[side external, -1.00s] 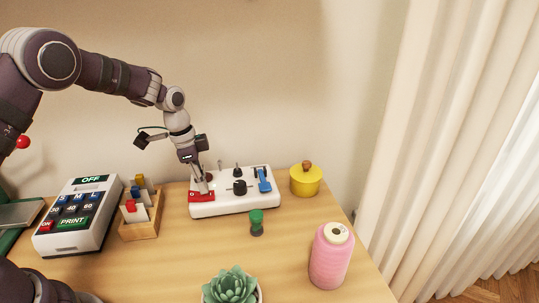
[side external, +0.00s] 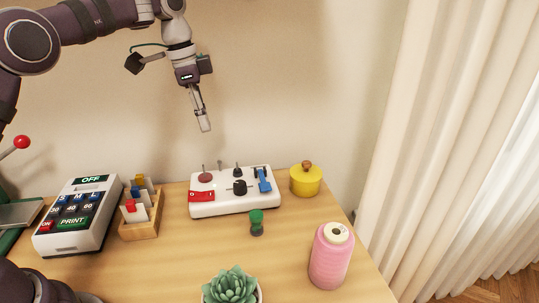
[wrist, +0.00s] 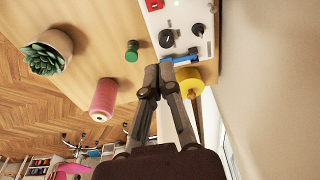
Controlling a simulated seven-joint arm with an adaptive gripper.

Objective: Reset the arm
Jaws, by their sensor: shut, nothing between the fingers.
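My gripper (side external: 205,126) is shut and empty, raised above the back of the table in the side external view. It hangs in the air over the white control panel (side external: 236,207), touching nothing. In the wrist view my gripper's closed fingertips (wrist: 159,68) show in front of the table. The panel has a red rocker switch (side external: 201,196) at its left front, a round dark red button, black knobs and a blue lever (side external: 264,182). In the wrist view the blue lever (wrist: 184,58) shows just beyond the fingertips, and a small green light is lit on the panel.
A label printer (side external: 77,216) and a wooden card box (side external: 141,212) stand left of the panel. A yellow pot (side external: 306,181), a green stamp-like piece (side external: 257,223), a pink thread cone (side external: 329,258) and a succulent (side external: 231,286) stand to the right and front. The air around my gripper is clear.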

